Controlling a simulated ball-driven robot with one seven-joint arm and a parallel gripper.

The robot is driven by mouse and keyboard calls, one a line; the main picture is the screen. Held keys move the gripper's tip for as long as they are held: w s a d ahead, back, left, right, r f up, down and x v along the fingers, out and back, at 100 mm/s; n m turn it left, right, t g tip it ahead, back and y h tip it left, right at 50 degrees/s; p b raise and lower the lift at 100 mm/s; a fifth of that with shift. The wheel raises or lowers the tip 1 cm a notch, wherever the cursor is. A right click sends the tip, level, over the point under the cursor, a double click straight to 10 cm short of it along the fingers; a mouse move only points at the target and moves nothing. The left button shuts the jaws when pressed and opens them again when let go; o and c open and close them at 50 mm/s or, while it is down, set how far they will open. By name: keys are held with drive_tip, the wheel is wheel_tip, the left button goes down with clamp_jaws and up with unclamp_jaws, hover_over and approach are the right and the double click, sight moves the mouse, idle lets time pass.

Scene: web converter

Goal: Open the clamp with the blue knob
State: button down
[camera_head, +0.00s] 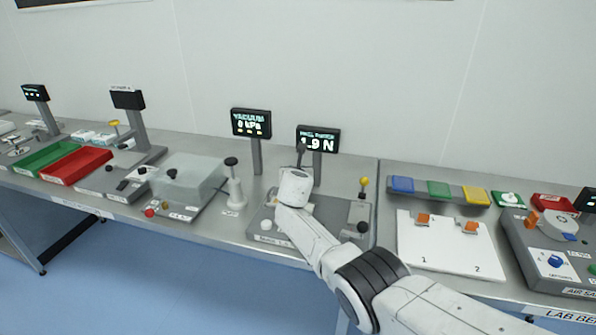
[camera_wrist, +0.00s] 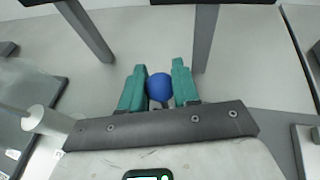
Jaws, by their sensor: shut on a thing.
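The blue knob (camera_wrist: 159,87) sits between the two teal fingers of my gripper (camera_wrist: 159,88) in the wrist view, with a finger against each side. My gripper is shut on it. In the head view my arm and wrist cover the knob and most of the clamp. The grey base plate (camera_head: 333,238) of that station shows around my wrist. How far the clamp is open cannot be told.
A display reading 1.9 N (camera_head: 318,140) stands behind my wrist. A yellow knob (camera_head: 364,182) and a black knob (camera_head: 362,227) are on the right of the plate. A white post with a black knob (camera_head: 233,185) stands to the left. A white board (camera_head: 446,245) lies to the right.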

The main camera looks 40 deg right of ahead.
drive_tip(key=shift+d+r, duration=0.2)
drive_tip(key=shift+d, duration=0.05)
idle(0.3)
drive_tip(key=c, duration=1)
unclamp_jaws()
drive_tip(key=shift+d, duration=0.1)
drive_tip(key=shift+o, duration=0.8)
drive_tip(key=shift+f, duration=0.15)
drive_tip(key=shift+a, duration=0.2)
drive_tip(key=p+v, duration=0.4)
drive_tip(key=v, duration=0.6)
drive_tip(key=shift+s+r+p, duration=0.2)
drive_tip(key=shift+s+p, duration=0.1)
drive_tip(key=shift+p, duration=0.05)
drive_tip(key=shift+a, duration=0.1)
